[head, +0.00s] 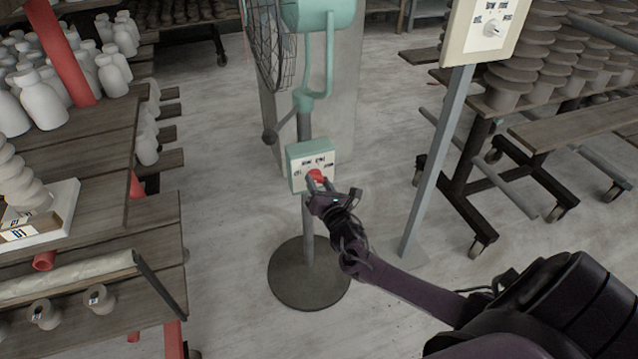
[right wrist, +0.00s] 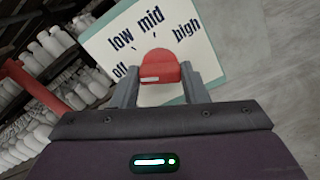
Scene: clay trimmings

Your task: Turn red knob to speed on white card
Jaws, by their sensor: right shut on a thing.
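The red knob (head: 316,176) is on the front of a small teal-edged control box (head: 303,153) on the fan's stand. My right gripper (head: 319,185) reaches it from the lower right and is shut on it. In the right wrist view the red knob (right wrist: 160,66) sits between the two grey fingers. The cream dial plate (right wrist: 207,58) reads off, low, mid and high. A small pale mark shows on the knob, but I cannot tell which setting it points at. My left gripper is not in view.
The teal fan (head: 320,15) stands on a round dark base (head: 305,275). A wooden table (head: 150,235) with pottery is at left. Open floor lies between.

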